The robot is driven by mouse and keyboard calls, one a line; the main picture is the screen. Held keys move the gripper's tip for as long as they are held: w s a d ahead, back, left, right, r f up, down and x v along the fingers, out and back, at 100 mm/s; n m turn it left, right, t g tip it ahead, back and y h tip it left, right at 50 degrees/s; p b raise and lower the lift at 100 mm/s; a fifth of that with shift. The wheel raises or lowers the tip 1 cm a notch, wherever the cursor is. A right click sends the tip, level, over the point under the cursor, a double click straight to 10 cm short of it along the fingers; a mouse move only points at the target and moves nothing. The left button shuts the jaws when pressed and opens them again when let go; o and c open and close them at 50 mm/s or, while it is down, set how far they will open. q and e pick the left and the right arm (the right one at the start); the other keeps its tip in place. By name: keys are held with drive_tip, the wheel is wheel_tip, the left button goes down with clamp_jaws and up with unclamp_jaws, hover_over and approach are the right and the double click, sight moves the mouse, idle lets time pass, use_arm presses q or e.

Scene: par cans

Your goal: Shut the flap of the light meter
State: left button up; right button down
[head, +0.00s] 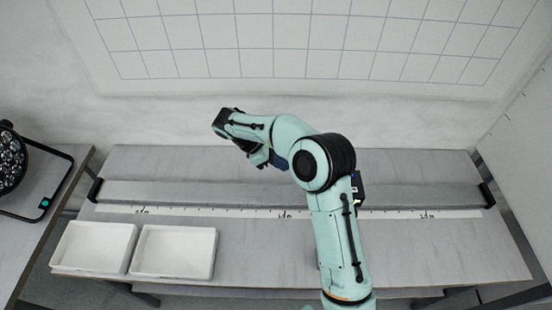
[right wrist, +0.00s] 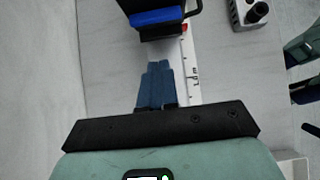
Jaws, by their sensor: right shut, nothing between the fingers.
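My right gripper (right wrist: 157,68) has its blue fingers together, with nothing between them. In the right wrist view a black thing with a blue face (right wrist: 157,18) is just beyond the fingertips, cut off by the top edge. A gap shows between it and the fingers. A small grey box with a black knob (right wrist: 248,12) is at the top right. I cannot tell for sure which of these belongs to the light meter, or how its flap stands. In the head view my right arm covers this spot. My left gripper is not in view.
A long rail (head: 420,196) with a marked scale strip (head: 240,212) runs along the table (head: 400,255). Two white trays (head: 93,248) (head: 174,252) stand side by side at the front left. A lamp with a black yoke (head: 12,165) sits on the left table.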

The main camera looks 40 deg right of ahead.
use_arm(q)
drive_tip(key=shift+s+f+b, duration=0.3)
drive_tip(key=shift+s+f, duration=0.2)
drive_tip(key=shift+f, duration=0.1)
use_arm(e)
drive_tip(key=s+d+f, duration=0.4)
drive_tip(key=d, duration=0.1)
drive_tip(key=shift+s+d, duration=0.2)
drive_tip(key=shift+s+d+f, duration=0.4)
drive_tip(key=shift+s+f, duration=0.05)
